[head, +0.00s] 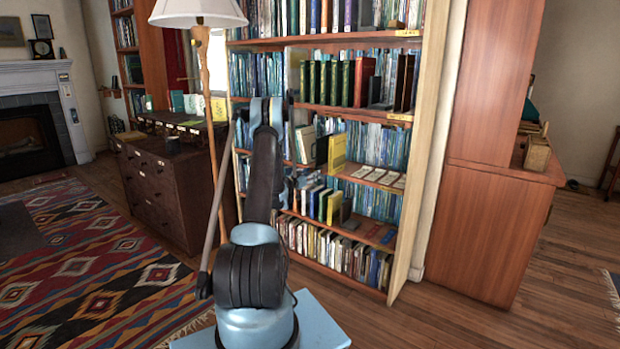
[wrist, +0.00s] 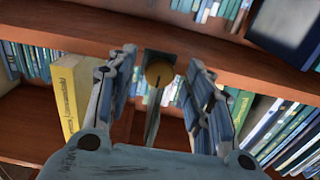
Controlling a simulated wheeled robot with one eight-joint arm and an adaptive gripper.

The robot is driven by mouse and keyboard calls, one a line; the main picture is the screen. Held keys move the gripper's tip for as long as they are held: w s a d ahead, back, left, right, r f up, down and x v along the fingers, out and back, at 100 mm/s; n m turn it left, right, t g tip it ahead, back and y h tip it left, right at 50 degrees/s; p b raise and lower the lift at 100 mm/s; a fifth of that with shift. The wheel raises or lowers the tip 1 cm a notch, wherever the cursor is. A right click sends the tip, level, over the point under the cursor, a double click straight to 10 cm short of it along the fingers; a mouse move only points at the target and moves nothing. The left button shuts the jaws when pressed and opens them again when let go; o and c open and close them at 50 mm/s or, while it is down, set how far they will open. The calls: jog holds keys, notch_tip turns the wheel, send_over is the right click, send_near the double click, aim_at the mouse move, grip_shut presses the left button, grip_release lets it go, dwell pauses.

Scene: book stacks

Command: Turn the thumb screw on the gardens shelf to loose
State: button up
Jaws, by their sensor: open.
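A round brass thumb screw (wrist: 159,74) sits on a dark plate on the front edge of a wooden shelf, in the wrist view. A dark slot or line marks its face. My gripper (wrist: 162,62) is open, with one finger on each side of the screw and visible gaps between. Its fingers point toward the shelf edge. A narrow grey strip shows just below the screw. In the head view my arm hides the screw and most of the gripper. I cannot read which shelf is the gardens one.
The tall bookcase (head: 428,140) holds several rows of books. A yellow book (wrist: 72,95) stands left of my gripper, and green and blue books stand to its right. A floor lamp (head: 198,12) and a dark cabinet (head: 160,195) stand left of the arm. Wooden floor is clear at right.

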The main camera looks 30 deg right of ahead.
jog(key=c, duration=1)
jog(key=shift+c, duration=0.2)
jog(key=shift+a+n, duration=0.1)
jog(key=shift+n, duration=12.7)
